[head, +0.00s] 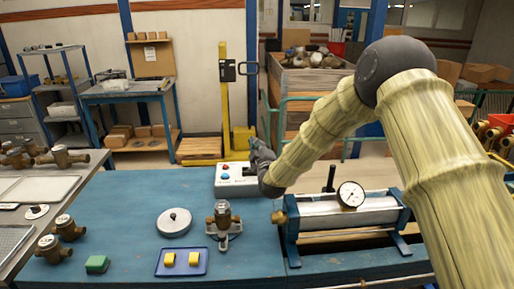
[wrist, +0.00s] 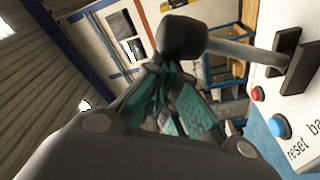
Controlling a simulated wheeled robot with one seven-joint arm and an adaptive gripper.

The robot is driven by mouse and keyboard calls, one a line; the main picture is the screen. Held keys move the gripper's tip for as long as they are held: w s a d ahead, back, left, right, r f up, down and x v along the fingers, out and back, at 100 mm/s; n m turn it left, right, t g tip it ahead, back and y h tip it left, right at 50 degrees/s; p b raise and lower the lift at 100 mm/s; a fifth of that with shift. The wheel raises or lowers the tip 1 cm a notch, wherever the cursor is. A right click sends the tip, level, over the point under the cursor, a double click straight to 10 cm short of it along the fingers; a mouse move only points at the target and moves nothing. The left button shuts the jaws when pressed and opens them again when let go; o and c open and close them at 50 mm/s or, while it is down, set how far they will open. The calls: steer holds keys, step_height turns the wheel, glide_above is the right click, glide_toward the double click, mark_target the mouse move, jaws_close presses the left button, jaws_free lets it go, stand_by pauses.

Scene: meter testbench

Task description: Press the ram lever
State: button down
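The lever in the wrist view has a black knob (wrist: 183,38) on a grey rod (wrist: 240,50). The rod runs to a black slotted mount on the white control box (wrist: 300,100). In the head view the white control box (head: 229,187) stands at the back of the blue bench, and its lever is hidden or cannot be told from my gripper (head: 260,152). My gripper (wrist: 160,70) also shows in the wrist view, its teal-padded fingers drawn together at the tips. The tips are right at the knob; I cannot tell whether they touch it.
The box carries a red button (wrist: 257,94) and a blue button (wrist: 279,127) near the lever. A cylinder rig with a gauge (head: 350,195) stands to the right. A brass meter (head: 223,216), a white disc (head: 174,222) and a blue tray (head: 181,273) occupy the bench front.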

stand_by(0.6)
steer(key=s+r+b, duration=0.1)
steer(key=s+b, duration=0.2)
steer(key=s, duration=0.6)
steer(key=shift+s+r, duration=0.2)
stand_by(0.5)
